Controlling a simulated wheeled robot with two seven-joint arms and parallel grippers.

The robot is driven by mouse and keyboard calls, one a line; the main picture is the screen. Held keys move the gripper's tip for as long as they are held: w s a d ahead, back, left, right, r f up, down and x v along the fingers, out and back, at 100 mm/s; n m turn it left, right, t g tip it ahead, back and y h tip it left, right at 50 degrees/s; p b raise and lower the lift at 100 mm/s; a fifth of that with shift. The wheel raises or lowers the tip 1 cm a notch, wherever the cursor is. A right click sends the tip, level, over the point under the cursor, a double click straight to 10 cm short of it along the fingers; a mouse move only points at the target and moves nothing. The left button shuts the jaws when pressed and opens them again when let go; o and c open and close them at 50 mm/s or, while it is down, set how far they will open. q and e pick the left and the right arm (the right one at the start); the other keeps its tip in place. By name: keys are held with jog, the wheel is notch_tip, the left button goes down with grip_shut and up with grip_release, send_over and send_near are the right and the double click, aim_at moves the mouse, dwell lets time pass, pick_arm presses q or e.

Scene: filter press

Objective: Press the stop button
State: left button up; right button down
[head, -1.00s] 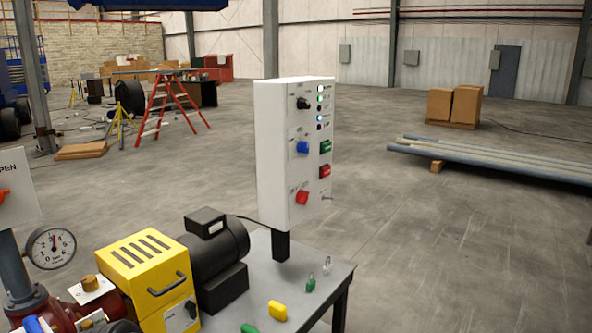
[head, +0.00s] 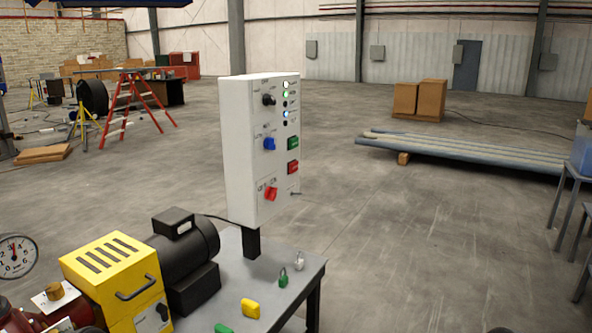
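A white control box (head: 254,150) stands on a short black post at the back of a grey metal table. The labels are too small to read. Neither of my grippers is in view.
The grey table (head: 232,276) holds a black motor (head: 184,250), a yellow housing (head: 112,270) and several padlocks, including a yellow one (head: 250,308). A gauge (head: 17,256) is at the left edge. Pipes (head: 460,150) lie behind right. Open floor (head: 420,240) lies right of the table.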

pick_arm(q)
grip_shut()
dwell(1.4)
